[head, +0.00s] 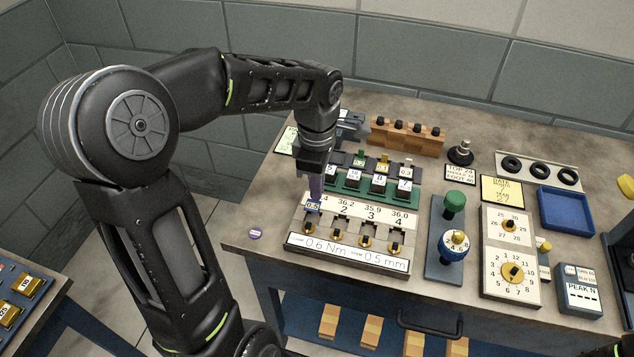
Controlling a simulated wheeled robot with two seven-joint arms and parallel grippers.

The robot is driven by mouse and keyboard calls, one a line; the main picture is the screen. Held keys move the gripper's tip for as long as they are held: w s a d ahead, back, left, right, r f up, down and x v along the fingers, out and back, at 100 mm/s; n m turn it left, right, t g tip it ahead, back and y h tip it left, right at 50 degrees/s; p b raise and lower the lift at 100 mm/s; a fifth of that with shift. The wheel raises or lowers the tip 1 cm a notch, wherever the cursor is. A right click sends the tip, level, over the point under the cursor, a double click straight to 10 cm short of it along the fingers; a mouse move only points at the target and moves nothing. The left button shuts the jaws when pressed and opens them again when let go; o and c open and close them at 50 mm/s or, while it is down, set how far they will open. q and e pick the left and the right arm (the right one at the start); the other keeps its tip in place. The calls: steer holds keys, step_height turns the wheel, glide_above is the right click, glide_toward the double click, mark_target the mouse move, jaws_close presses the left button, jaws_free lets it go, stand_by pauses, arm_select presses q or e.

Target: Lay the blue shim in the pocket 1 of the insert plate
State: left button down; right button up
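The blue shim (313,209), with a 0.5 label, is at the left end of the insert plate (357,222), at the place of pocket 1. My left gripper (315,197) points straight down there, its narrow fingers close together at the shim's top, and it appears shut on it. The fingers and shim hide most of pocket 1, so I cannot tell whether the shim touches the pocket floor. Pockets 2, 3 and 4 are marked 36.2, 35.9 and 36.0. My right gripper is out of view.
Behind the plate stand a green block (348,187) with labelled pieces and a rack with green, yellow (383,164) and white shims. A wooden block (407,136) is farther back. To the right are a green-knobbed station (454,200), a dial panel (513,272) and a blue tray (565,214).

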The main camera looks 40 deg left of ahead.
arm_select(q)
steer(key=shift+f+b, duration=1.05)
steer(key=shift+f, duration=0.6)
steer(key=shift+f+b, duration=0.2)
steer(key=shift+b, duration=0.2)
steer(key=shift+f+b, duration=0.8)
steer(key=shift+f, duration=0.1)
stand_by(0.6)
steer(key=c, duration=1.6)
jaws_free()
steer(key=shift+o, duration=0.2)
steer(key=shift+f, duration=0.1)
steer(key=c, duration=0.4)
